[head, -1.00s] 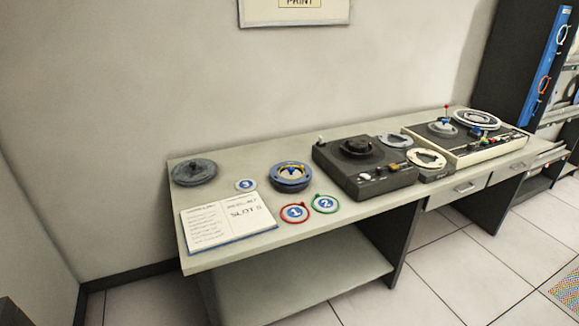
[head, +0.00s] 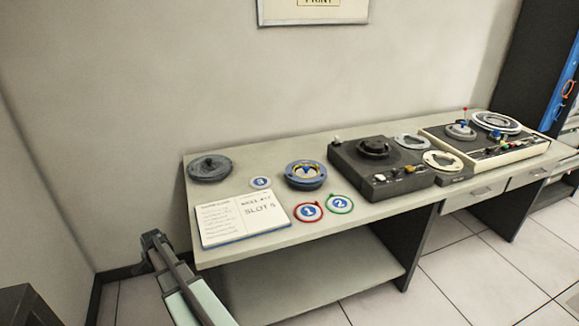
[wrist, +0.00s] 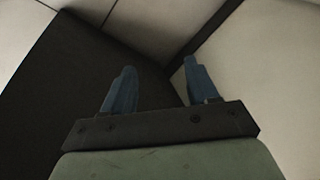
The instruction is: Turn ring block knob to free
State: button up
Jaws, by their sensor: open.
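The ring block is most likely the round blue and grey block (head: 305,181) with a yellow and blue centre, in the middle of the desk in the head view. The small knob on it is too small to read. In the head view my arm shows at the lower left, in front of the desk's left end and well away from the block.
An open notebook (head: 242,217) lies at the desk's front left. A grey round lid (head: 209,167) sits behind it. Red (head: 308,212) and green (head: 339,204) ringed discs lie before the block. A dark tape deck (head: 382,181) stands to its right.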

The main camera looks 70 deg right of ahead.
jog(key=w+d+r+m+t+h, duration=0.15)
jog(key=d+r+m, duration=0.25)
jog(key=d+r, duration=0.85)
jog(key=w+d+r+m+t+h, duration=0.1)
jog(key=w+d+r+m+h, duration=0.15)
jog(key=d+r, duration=1)
jog(key=m+g+y, duration=0.3)
jog(key=m+g, duration=0.2)
jog(key=g, duration=0.5)
send_near(306, 166)
jog(key=shift+n+h, duration=0.25)
jog(key=shift+h, duration=0.05)
jog(key=x, duration=0.8)
jog(key=shift+a+f, duration=0.2)
jog(key=shift+a, duration=0.2)
jog(key=c, duration=1)
jog(key=shift+c, duration=0.2)
